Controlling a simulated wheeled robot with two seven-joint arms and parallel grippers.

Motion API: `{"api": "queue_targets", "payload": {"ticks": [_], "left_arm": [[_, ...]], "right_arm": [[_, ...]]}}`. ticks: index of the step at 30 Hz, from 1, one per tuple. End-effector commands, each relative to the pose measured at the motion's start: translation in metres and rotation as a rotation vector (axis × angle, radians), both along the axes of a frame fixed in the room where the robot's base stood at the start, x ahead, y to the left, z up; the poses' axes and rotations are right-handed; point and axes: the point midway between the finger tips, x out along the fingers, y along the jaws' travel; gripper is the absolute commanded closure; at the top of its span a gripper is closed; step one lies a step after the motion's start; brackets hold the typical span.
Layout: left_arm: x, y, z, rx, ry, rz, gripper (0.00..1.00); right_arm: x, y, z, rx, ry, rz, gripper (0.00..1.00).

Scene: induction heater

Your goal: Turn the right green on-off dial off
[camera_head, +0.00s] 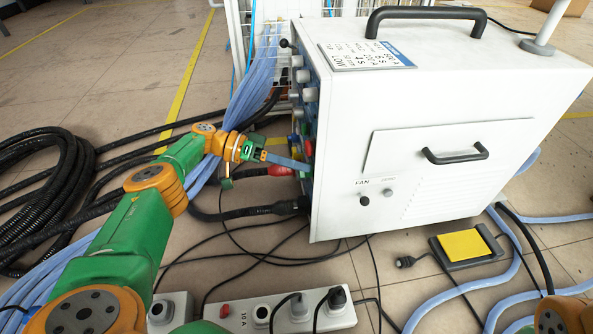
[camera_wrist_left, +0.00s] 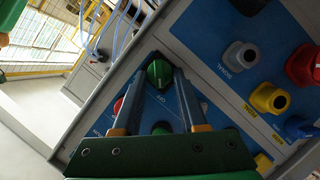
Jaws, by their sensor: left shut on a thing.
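The white induction heater (camera_head: 350,180) stands on the floor, its control panel on its left side, seen edge-on from the head. My left gripper (camera_head: 306,167) reaches this panel from the left. In the left wrist view, the blue panel (camera_wrist_left: 222,105) carries a green dial (camera_wrist_left: 160,73) with a pale pointer mark. My left gripper (camera_wrist_left: 165,80) is shut on this dial, with one finger on each side. A second green part (camera_wrist_left: 161,128) shows lower between the fingers, partly hidden by the gripper. My right gripper is not in view.
Grey (camera_wrist_left: 240,56), yellow (camera_wrist_left: 270,98) and red (camera_wrist_left: 304,65) knobs sit beside the green dial. Black hoses (camera_head: 45,190) and blue cables (camera_head: 255,80) run left of the heater. A power strip (camera_head: 285,312) and a yellow pedal (camera_head: 463,244) lie in front.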

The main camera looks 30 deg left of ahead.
Motion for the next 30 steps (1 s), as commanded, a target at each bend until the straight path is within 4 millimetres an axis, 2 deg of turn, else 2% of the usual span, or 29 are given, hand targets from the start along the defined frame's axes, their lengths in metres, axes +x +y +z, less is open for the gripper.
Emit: {"api": "queue_targets", "payload": {"ticks": [14, 15, 18, 30], "left_arm": [[0.0, -0.0002, 0.0, -0.008, 0.009, 0.0, 1.0], [0.0001, -0.0002, -0.0001, -0.008, 0.009, 0.0, 0.53], [0.0001, -0.0002, -0.0001, -0.008, 0.009, 0.0, 0.29], [0.0001, 0.0, 0.0002, -0.007, 0.009, -0.001, 0.29]], "right_arm": [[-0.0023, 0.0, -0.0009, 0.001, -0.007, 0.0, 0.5], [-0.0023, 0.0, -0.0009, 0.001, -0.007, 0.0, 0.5], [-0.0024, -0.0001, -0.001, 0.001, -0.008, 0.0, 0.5], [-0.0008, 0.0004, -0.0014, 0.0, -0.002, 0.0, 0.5]]}}
